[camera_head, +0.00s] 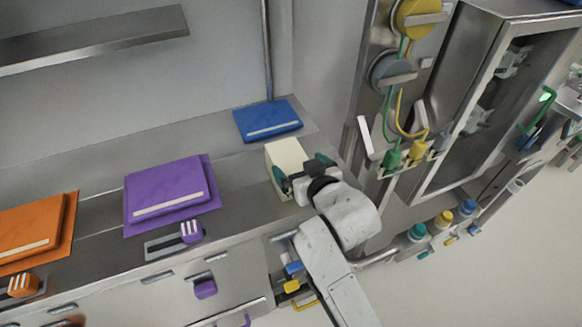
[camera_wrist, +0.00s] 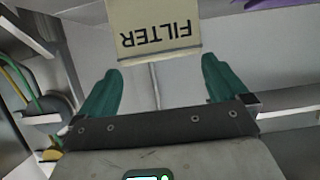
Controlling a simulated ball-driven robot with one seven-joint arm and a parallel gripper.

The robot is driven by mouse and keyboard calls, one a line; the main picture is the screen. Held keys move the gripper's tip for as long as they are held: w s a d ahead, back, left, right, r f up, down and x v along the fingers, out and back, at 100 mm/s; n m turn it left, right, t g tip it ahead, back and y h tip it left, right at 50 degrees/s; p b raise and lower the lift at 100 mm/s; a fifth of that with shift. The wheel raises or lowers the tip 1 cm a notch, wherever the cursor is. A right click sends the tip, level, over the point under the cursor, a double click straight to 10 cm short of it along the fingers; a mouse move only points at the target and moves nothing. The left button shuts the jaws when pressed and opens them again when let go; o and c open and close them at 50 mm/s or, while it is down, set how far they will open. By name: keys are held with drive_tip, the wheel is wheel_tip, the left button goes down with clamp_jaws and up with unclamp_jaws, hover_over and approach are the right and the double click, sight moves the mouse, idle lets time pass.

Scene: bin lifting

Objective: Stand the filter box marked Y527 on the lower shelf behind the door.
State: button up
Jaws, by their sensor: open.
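A cream box (camera_head: 285,158) stands on the steel counter, just beyond my gripper. In the wrist view the box (camera_wrist: 152,28) shows the word FILTER upside down; I cannot read a Y527 mark in either view. My gripper (camera_head: 303,172) is open, its green fingers at the near side of the box. In the wrist view, the fingertips of my gripper (camera_wrist: 160,70) are spread wider than the box, which lies ahead between them. A steel cabinet (camera_head: 476,65) with a framed, see-through front stands at the right. I cannot make out a lower shelf in it.
A blue folder-like block (camera_head: 267,119) lies behind the box. A purple one (camera_head: 168,188) and an orange one (camera_head: 30,226) lie to the left on the counter. A panel with yellow and green cables (camera_head: 400,105) stands between counter and cabinet. A wall shelf (camera_head: 95,38) is upper left.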

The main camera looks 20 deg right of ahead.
sight(290, 158)
drive_tip(key=shift+p+x, duration=0.55)
drive_tip(key=shift+x, duration=2.25)
drive_tip(key=shift+a, duration=0.15)
drive_tip(key=shift+s, duration=0.1)
drive_tip(key=c, duration=1.2)
drive_tip(key=shift+c, duration=1.3)
